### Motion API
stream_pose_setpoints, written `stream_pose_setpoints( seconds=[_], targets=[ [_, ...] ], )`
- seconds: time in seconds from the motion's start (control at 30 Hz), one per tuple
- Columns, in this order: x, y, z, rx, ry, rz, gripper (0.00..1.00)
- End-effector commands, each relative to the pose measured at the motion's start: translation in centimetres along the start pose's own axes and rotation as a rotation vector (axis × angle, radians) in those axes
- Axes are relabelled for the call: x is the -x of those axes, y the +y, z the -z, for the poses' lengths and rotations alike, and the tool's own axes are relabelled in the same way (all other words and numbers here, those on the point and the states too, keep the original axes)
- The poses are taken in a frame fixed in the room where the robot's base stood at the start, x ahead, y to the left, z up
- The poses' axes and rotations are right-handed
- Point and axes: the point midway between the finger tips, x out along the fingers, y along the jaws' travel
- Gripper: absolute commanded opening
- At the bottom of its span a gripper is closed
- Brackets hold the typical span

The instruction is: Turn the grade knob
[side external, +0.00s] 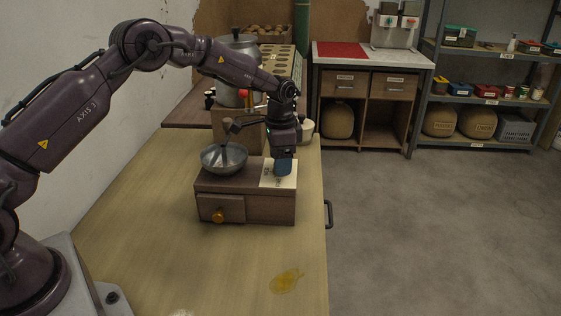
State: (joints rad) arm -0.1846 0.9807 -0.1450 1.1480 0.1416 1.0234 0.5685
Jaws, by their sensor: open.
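A wooden grinder box (265,209) stands on the table with a metal bowl (224,160) on its top left. A cream plate with small dark markings (268,181) lies on its top right. My gripper (283,171) points straight down over this plate, with its blue fingertips at or just above it. It is open, though the gap between the fingers is hard to see from here. I cannot make out the grade knob; it may be hidden behind my fingertips. An orange knob (218,215) sits on the box's small front drawer (236,208).
A dark crank handle (233,126) rises above the bowl, left of my wrist. A large metal pot (233,70) stands behind. A yellow spill (286,280) lies on the table (150,235) in front. The table's front left is clear.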

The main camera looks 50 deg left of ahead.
Motion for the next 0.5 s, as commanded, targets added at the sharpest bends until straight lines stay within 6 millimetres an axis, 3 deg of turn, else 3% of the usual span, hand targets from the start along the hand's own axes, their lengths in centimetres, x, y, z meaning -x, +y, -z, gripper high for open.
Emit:
stream_pose_setpoints(
  seconds=[0.5],
  targets=[
    [10.4,0.0,0.1,0.0,0.004,0.002,0.65]
  ],
)
